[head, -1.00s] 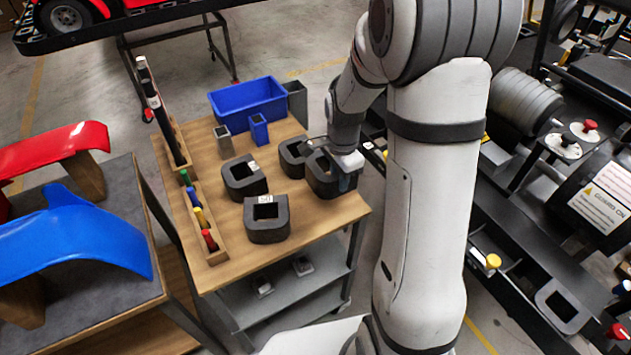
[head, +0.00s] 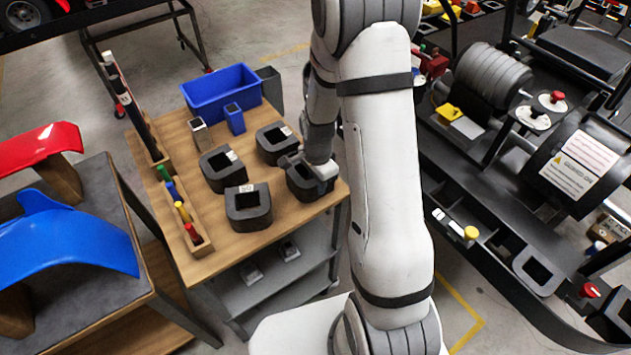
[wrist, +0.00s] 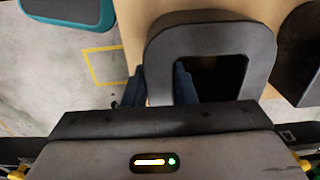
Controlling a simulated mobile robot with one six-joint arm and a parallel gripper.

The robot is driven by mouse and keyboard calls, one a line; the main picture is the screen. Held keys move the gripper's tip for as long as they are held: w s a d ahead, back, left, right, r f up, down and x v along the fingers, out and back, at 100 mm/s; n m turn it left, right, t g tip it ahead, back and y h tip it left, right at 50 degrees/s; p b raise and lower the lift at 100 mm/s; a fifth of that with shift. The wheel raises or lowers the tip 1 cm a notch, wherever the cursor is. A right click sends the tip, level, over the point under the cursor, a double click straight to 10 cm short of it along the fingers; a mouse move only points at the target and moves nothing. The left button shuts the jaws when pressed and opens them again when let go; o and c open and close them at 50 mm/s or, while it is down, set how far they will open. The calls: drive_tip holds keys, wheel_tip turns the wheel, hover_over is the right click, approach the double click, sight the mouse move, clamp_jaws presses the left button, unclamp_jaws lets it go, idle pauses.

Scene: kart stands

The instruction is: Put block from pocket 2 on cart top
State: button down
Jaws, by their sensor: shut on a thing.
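My gripper (head: 303,165) is shut on a dark D-shaped block (head: 308,184) with a square opening, at the right edge of the wooden cart top (head: 268,226). In the wrist view the fingers of my gripper (wrist: 160,88) straddle one wall of the block (wrist: 205,36). The block looks upright and at or just above the cart top; I cannot tell if it touches. My gripper hides part of it. Three similar dark blocks stand close by on the cart: left (head: 221,176), front (head: 249,211) and back (head: 272,151).
A blue bin (head: 221,88), small blue and grey holders and a rack of coloured handles (head: 185,215) line the cart. The black kart frame (head: 480,245) with pockets stands at right. A table with red and blue body panels (head: 70,245) stands at left.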

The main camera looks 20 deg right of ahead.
drive_tip(key=c, duration=1.2)
unclamp_jaws()
drive_tip(key=shift+f, duration=0.1)
wheel_tip(320, 180, up, 12)
drive_tip(key=b, duration=0.1)
drive_tip(key=s+r+n+t, duration=0.1)
drive_tip(key=s+r+n, duration=0.3)
drive_tip(key=s, duration=0.2)
drive_tip(key=s+a+r+n+t, duration=0.1)
drive_tip(key=s+r+n, duration=0.4)
drive_tip(key=s, duration=0.1)
drive_tip(key=s+a+r+n+t, duration=0.1)
drive_tip(key=s+r+n, duration=0.3)
drive_tip(key=s+n, duration=0.1)
drive_tip(key=shift+s+a+r, duration=0.1)
drive_tip(key=shift+s+r, duration=0.15)
drive_tip(key=shift+s, duration=0.35)
